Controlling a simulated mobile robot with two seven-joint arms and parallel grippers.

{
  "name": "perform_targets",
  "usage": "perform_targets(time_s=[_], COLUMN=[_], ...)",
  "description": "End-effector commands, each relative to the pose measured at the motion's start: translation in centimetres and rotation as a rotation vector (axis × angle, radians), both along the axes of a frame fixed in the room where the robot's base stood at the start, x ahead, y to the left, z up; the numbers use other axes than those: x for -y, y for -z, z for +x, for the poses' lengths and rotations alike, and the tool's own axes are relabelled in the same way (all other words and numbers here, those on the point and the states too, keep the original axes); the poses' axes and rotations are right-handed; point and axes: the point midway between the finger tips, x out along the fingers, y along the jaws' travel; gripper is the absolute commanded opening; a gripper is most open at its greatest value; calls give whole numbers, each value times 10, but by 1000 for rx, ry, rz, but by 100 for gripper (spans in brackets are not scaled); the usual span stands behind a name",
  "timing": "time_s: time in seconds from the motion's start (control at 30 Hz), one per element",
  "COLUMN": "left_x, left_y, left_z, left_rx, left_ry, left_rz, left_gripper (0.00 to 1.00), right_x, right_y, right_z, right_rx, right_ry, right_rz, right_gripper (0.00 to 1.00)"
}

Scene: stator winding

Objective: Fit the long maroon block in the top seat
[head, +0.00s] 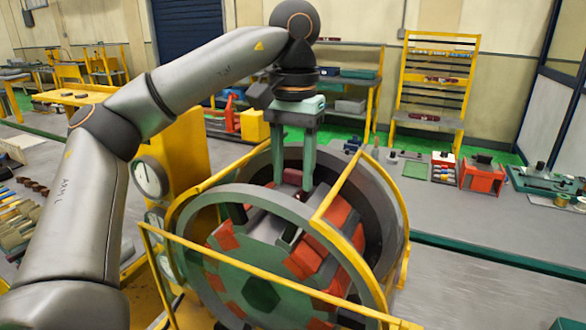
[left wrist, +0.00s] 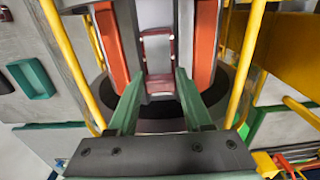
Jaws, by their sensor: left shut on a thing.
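The round stator (head: 262,293) stands in a yellow frame, with red blocks set around its grey and green core. My left gripper (head: 293,184) points straight down into the top of the stator, its two green fingers apart and shut on the maroon block (head: 293,176). In the left wrist view, the fingers (left wrist: 160,76) hold the maroon block (left wrist: 158,82) at its near end, in line with the top seat between two long red blocks (left wrist: 205,45). Whether the block touches the bottom of the seat is hidden. My right gripper is not in view.
Yellow rails (head: 340,185) of the frame run close beside the gripper and across the stator's front. A gauge panel (head: 151,178) stands at the left. A yellow rack (head: 437,90) and a red bin (head: 482,174) stand at the back right.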

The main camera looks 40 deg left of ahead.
Motion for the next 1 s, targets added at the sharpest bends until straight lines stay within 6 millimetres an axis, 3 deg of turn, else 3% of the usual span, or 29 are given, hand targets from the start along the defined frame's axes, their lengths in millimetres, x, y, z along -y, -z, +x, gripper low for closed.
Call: perform_targets(time_s=[0.63,0.67,0.93,1.0], left_x=[0,0,0,0], left_y=[4,4,5,5], left_z=[0,0,0,0], left_rx=[4,4,1,1], left_ry=[1,1,1,1], left_rz=[-2,-2,-1,-1], left_gripper=[0,51,81,85], right_x=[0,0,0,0], right_y=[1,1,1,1], right_z=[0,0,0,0], right_rx=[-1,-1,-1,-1], right_ry=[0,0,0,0], right_rz=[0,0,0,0], right_gripper=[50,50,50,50])
